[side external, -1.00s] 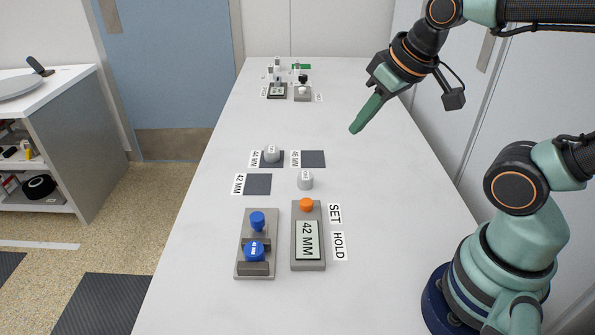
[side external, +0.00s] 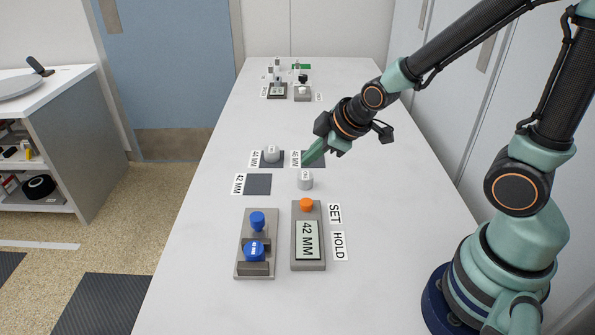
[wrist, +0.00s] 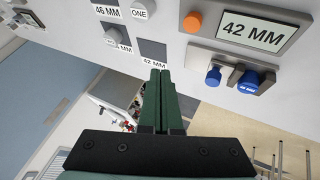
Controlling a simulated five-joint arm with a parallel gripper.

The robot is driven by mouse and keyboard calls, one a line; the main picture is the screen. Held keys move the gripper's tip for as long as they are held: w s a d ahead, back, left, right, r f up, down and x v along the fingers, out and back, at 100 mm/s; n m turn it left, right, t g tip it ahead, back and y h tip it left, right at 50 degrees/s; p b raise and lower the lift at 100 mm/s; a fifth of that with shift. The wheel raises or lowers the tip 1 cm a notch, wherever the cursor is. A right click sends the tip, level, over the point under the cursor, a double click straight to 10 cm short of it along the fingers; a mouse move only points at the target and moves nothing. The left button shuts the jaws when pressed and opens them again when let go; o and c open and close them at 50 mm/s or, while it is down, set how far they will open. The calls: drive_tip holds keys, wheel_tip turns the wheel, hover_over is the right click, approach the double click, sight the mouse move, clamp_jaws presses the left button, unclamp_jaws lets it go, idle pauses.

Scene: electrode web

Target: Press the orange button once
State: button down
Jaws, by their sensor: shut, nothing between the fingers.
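The orange button (side external: 306,205) sits at the top end of a grey box with a display (side external: 307,240) reading 42 MM. In the wrist view the button (wrist: 192,22) is near the top, right of centre, with nothing covering it. My gripper (side external: 306,163) is shut and empty, its green fingers pointing down-left over the dark square by the 46 MM label. It is apart from the button, behind it and higher. In the wrist view the closed fingers (wrist: 160,75) point up the picture, with the button beyond and to the right of their tips.
A white cylinder (side external: 305,180) stands between my fingertips and the button. Another white cylinder (side external: 272,154) stands on the 44 MM square. A grey fixture with blue knobs (side external: 256,222) is left of the display box. Small devices (side external: 290,88) stand at the far end. The table's right side is clear.

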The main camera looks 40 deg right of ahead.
sight(310, 202)
drive_tip(key=shift+f, duration=0.15)
drive_tip(key=shift+f, duration=4.25)
drive_tip(key=shift+f, duration=0.1)
drive_tip(key=shift+d+f, duration=0.1)
drive_tip(key=shift+f, duration=0.25)
drive_tip(key=shift+f, duration=0.45)
drive_tip(key=shift+r, duration=0.9)
